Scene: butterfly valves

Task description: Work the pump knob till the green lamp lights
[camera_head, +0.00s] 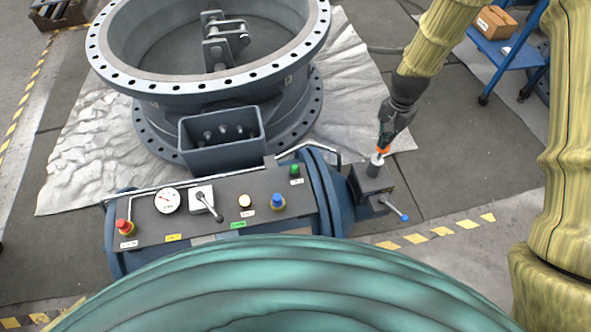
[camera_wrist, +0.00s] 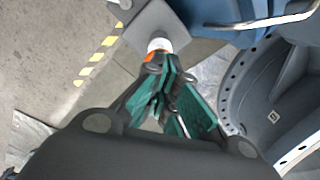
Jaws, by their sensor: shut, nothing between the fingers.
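The labels are too small to read, so I cannot tell which is named the pump knob. No clear glow shows on the green fitting. My gripper (camera_head: 382,146) points down at a short post with a pale top (camera_head: 376,160) on the block right of the panel. In the wrist view, my gripper (camera_wrist: 163,64) is shut and empty, its tips by the white and orange top (camera_wrist: 159,45).
A white gauge (camera_head: 167,201) and a lever switch (camera_head: 204,199) sit on the panel. A blue-tipped lever (camera_head: 395,212) sticks out below the post.

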